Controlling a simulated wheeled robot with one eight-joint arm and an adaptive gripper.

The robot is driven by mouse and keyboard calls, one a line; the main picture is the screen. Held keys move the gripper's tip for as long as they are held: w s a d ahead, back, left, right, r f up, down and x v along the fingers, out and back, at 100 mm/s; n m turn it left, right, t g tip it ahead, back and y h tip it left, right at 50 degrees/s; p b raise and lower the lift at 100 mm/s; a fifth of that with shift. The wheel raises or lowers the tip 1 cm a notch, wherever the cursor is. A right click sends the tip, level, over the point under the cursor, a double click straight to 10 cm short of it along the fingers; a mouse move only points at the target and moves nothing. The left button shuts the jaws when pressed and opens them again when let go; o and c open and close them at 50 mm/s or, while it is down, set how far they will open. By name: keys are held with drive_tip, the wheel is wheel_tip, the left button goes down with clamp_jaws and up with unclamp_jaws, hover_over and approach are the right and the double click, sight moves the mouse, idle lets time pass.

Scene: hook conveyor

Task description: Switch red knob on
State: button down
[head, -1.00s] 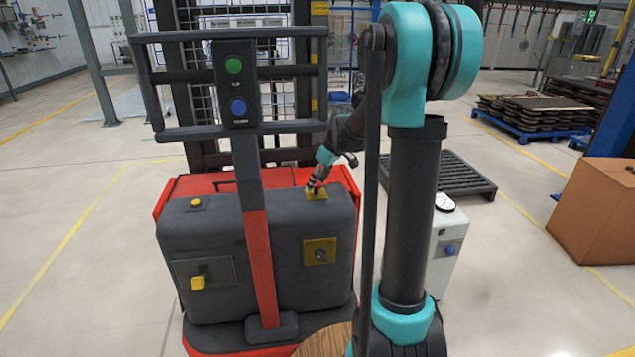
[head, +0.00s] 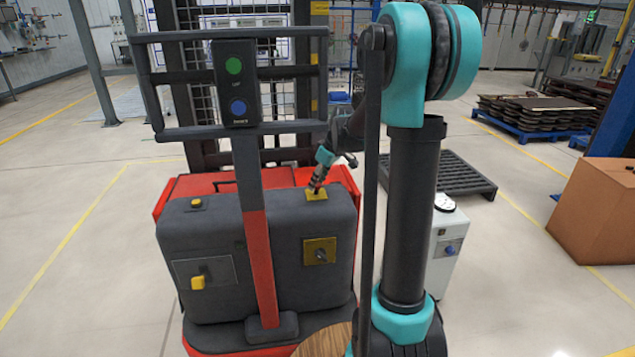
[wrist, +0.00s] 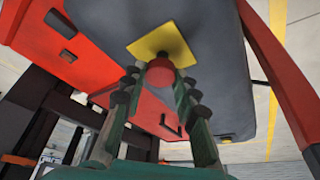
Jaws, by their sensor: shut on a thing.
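The red knob (wrist: 160,73) sits on a yellow square plate (wrist: 162,44) on the dark grey truck body. My gripper (wrist: 159,84) has a finger on each side of the knob and is shut on it. In the head view my gripper (head: 316,187) reaches down to the yellow plate (head: 316,195) on top of the grey body, at its right end. The knob itself is hidden by the fingers in the head view. Its turned position cannot be made out.
The grey body (head: 230,280) also bears a yellow plate with a dark knob (head: 320,252) and a yellow button (head: 198,282). A mast with green and blue buttons (head: 235,85) rises in front. A cardboard box (head: 600,210) stands right.

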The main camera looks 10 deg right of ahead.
drive_tip(key=shift+w+r, duration=0.1)
drive_tip(key=shift+r, duration=1.1)
drive_tip(key=c, duration=1.1)
unclamp_jaws()
drive_tip(key=shift+c, duration=0.2)
drive_tip(key=v, duration=1.2)
drive_tip(key=s+f+m+h, duration=0.1)
drive_tip(key=s+f+m, duration=0.3)
drive_tip(key=s+f, duration=0.7)
drive_tip(key=s+f+m+t+h, duration=0.1)
drive_tip(key=s+f+m, duration=0.4)
drive_tip(key=s+f, duration=0.6)
drive_tip(key=s+h, duration=0.1)
drive_tip(key=s, duration=0.4)
drive_tip(key=shift+d+f, duration=0.2)
